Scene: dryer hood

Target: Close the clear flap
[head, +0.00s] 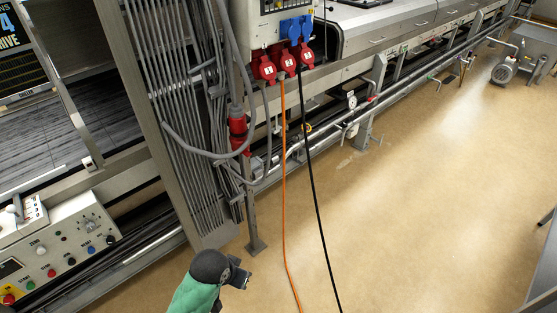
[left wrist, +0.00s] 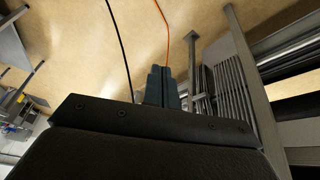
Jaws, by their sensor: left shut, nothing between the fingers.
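A pale electrical box (head: 262,32) stands at the top middle of the head view, with a small dark-marked panel (head: 272,5) cut off by the top edge. Blue sockets (head: 296,27) and red sockets (head: 285,64) are on its lower part. My left gripper (head: 241,277) is low in the head view, well below and apart from the box. Its fingers (left wrist: 162,84) are together and empty in the left wrist view. My right gripper is out of view.
An orange cable (head: 284,180) and a black cable (head: 315,190) hang from the box to the floor. Grey conduits (head: 175,90) and a steel post (head: 251,215) stand beside it. A control panel (head: 60,245) is at left. The tan floor (head: 420,190) at right is open.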

